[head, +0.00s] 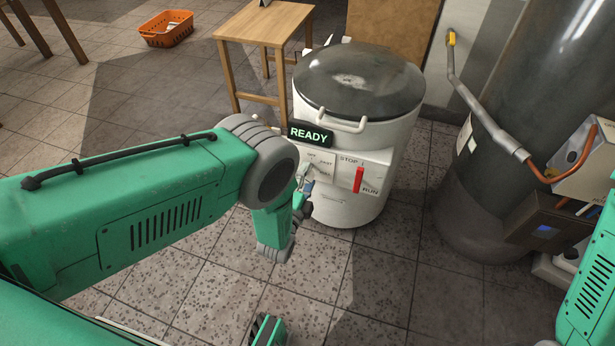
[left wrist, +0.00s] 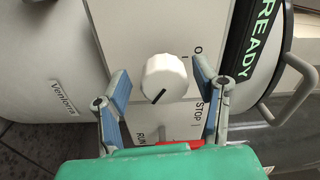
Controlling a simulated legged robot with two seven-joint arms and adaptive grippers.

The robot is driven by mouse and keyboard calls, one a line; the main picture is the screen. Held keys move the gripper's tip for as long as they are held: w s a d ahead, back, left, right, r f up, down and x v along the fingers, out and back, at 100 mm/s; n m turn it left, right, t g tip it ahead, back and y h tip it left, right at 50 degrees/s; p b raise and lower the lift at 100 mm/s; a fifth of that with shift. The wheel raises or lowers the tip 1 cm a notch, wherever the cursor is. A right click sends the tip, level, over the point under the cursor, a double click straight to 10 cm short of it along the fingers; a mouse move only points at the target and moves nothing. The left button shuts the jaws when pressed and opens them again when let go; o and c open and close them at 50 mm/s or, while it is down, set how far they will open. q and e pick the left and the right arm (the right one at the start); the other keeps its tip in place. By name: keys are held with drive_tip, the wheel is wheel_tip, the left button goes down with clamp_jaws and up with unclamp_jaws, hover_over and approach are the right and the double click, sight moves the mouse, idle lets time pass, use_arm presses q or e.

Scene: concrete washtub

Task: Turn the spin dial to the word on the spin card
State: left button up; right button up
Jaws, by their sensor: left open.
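The spin dial (left wrist: 164,78) is a white round knob with a black pointer line, on the white panel in the left wrist view. The line points to the lower left of that picture. My left gripper (left wrist: 162,70) is open, with one blue finger on each side of the dial; I cannot tell whether they touch it. In the head view my left gripper (head: 304,186) is at the panel of the white washing machine (head: 345,208) and hides most of the dial. The panel lettering around the dial is partly hidden. I cannot make out the spin card's word.
A green-lit READY display (head: 309,134) and a red lever (head: 358,180) between STOP and RUN sit near the dial. The dark lid (head: 358,80) is closed. A wooden stool (head: 262,24), an orange basket (head: 166,30) and a large grey tank (head: 500,150) stand around.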

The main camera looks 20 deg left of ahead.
use_arm(q)
drive_tip(key=s, duration=1.2)
drive_tip(key=shift+a+f, duration=0.2)
drive_tip(key=shift+a, duration=0.1)
drive_tip(key=s+a+f+n+g+y, duration=0.1)
drive_tip(key=s+a+n+g, duration=0.15)
drive_tip(key=a+g, duration=0.2)
drive_tip(key=s+a+f+n+g+y, duration=0.1)
drive_tip(key=a+f+n+g, duration=0.15)
drive_tip(key=a+n, duration=0.2)
drive_tip(key=s+a+r+n+g+h, duration=0.1)
drive_tip(key=s+r+n+g, duration=0.35)
drive_tip(key=s, duration=0.55)
drive_tip(key=s+a+r+n+g, duration=0.1)
drive_tip(key=s+r+n+g, duration=0.2)
drive_tip(key=s+n+g, duration=0.5)
wheel_tip(320, 180, up, 18)
drive_tip(key=s+m+t+p, duration=0.2)
drive_tip(key=m+p, duration=0.1)
drive_tip(key=p, duration=1.5)
drive_tip(key=shift+s+f, duration=0.15)
drive_tip(key=shift+s, duration=0.25)
